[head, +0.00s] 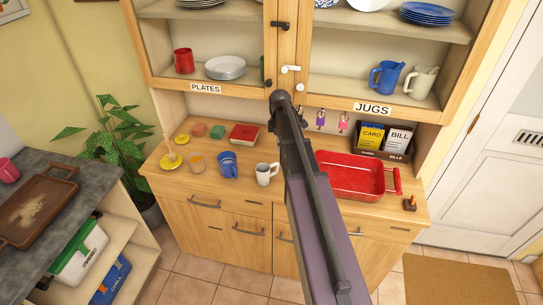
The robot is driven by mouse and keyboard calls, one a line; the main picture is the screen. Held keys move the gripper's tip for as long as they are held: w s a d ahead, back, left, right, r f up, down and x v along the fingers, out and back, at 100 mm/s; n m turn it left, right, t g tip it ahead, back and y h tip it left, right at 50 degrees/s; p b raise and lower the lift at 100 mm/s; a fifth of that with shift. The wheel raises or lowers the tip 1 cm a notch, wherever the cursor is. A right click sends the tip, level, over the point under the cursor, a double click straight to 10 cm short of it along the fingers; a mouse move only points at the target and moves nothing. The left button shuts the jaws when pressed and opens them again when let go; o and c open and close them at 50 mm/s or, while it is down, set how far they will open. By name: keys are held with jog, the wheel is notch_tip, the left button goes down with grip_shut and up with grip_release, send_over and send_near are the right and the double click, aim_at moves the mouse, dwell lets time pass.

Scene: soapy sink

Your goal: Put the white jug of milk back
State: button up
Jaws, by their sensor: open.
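A white jug (264,174) with a handle stands upright on the wooden counter (180,195), left of my arm. What is inside it is too small to tell. A cream jug (420,82) and a blue jug (383,77) stand on the lower right cupboard shelf, above the label JUGS (372,108). My arm reaches up across the middle, its dark far end in front of the cupboard's lower edge. I make out no gripper fingers; my arm may hide them.
A blue mug (228,165) stands left of the white jug. A red tray (350,177) lies to the right, partly behind my arm. Booklets (385,138) stand at the back right.

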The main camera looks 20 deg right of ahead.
jog(key=s+a+m, duration=1.3)
jog(key=s+a, duration=0.5)
jog(key=s, duration=0.2)
jog(key=shift+a+m+t, duration=0.4)
